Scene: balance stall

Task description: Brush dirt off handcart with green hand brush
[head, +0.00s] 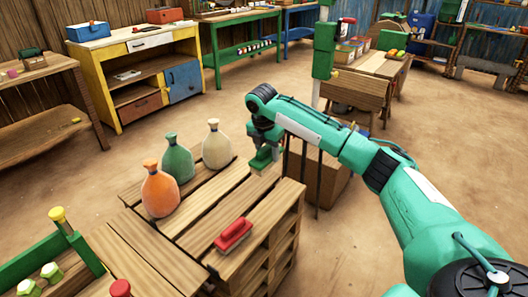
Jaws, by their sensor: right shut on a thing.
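My right gripper (266,146) is shut on the green hand brush (263,159), a small green block. It holds the brush at the far end of the slatted wooden pallet stack; I cannot tell whether the brush touches the slats. Just right of the gripper, dark upright bars stand in front of a brown box (327,178). These may be the handcart, partly hidden by my right arm, but I cannot tell for sure. No dirt on it can be made out. My left gripper is out of view.
Orange (160,191), green (178,160) and cream (216,147) sacks stand on the pallet stack (205,195). A red brush (233,235) lies near its front right. A green frame (75,243) with a yellow knob is at lower left. Open floor lies behind.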

